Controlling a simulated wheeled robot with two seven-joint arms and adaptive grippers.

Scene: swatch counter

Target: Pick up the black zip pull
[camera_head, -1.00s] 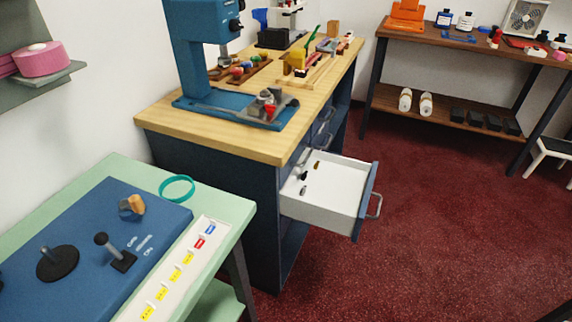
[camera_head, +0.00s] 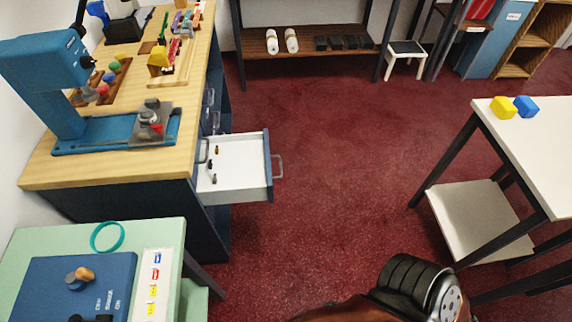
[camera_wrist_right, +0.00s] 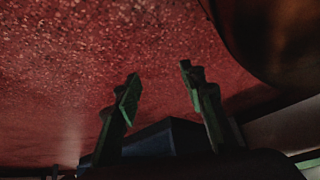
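The open white drawer (camera_head: 240,184) of the wooden-topped cabinet holds a few tiny items in the head view. A dark one near its left side (camera_head: 211,164) looks like the black zip pull, but it is too small to be sure. A brassy item (camera_head: 217,150) lies behind it and a greyish one (camera_head: 213,179) in front. My right gripper (camera_wrist_right: 160,84) is open in the right wrist view, its two fingers apart with nothing between them, above the red floor. It is away from the drawer. My left gripper is not in view.
A green table (camera_head: 165,232) with a blue control panel stands in front of the cabinet. A blue press (camera_head: 62,120) stands on the cabinet top. A white table (camera_head: 525,150) with yellow and blue blocks is at the right. Red floor (camera_head: 335,150) is clear between.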

